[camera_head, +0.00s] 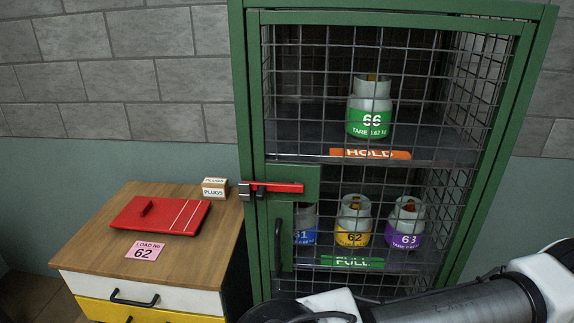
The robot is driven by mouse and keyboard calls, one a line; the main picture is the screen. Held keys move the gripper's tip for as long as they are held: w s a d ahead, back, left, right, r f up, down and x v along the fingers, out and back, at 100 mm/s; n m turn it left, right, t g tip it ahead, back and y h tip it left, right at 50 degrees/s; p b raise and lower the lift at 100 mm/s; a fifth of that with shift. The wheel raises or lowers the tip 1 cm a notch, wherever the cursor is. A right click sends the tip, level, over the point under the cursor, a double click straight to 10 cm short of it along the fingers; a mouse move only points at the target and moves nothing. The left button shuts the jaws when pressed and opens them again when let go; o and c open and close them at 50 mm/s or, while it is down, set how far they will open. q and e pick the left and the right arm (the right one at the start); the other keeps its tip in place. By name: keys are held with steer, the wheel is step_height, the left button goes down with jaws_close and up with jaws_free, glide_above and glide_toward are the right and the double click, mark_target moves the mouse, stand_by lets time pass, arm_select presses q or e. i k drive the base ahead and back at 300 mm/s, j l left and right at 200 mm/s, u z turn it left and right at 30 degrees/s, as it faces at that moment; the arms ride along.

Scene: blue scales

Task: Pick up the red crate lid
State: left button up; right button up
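The red crate lid (158,215) lies flat on the wooden top of a small drawer cabinet (95,250) at the left. It has a small raised red handle near its left side and pale stripes near its right side. Nothing touches the lid from above. My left gripper is not in view. Part of my arm shows along the bottom right, in front of the cage, but no gripper fingers are visible there.
A pink "LOAD No 62" card (145,251) and a PLUGS box (214,188) sit beside the lid. A green mesh cage (246,120) with a red latch (278,187) stands right of the cabinet, holding several gas cylinders, including a green-labelled one (370,107).

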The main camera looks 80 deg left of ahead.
mark_target(142, 213)
steer(key=u, duration=3.55)
steer(key=z, duration=3.9)
steer(key=u, duration=3.9)
steer(key=i+j+u, duration=0.15)
steer(key=i+j, duration=0.15)
steer(key=j, duration=0.15)
